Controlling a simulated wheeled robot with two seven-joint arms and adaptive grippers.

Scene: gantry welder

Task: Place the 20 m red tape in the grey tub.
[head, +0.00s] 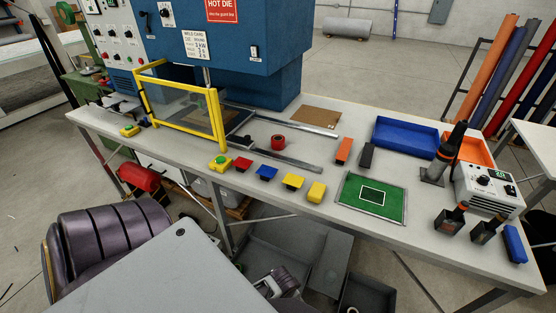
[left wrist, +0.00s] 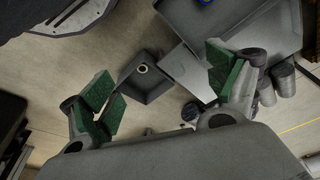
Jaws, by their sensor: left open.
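A small red roll with a dark centre, seemingly the red tape (head: 278,142), lies on the workbench (head: 330,150), right of the yellow guard frame. Its label cannot be read. A small grey tub (head: 368,279) stands low below the bench's front edge, cut off by the bottom of the head view. It also shows in the left wrist view (left wrist: 155,90), with a pale ring inside. My left gripper (head: 281,283) is low in front of the bench, well away from the red roll. Its green-padded fingers (left wrist: 165,82) are apart and empty. My right gripper is not in view.
Larger grey containers (head: 290,248) sit below the bench. Yellow guard frame (head: 182,108), metal rails (head: 275,152), coloured blocks (head: 265,172), green mat (head: 350,208) and blue tray (head: 405,136) occupy the bench. A dark chair (head: 110,238) stands at left.

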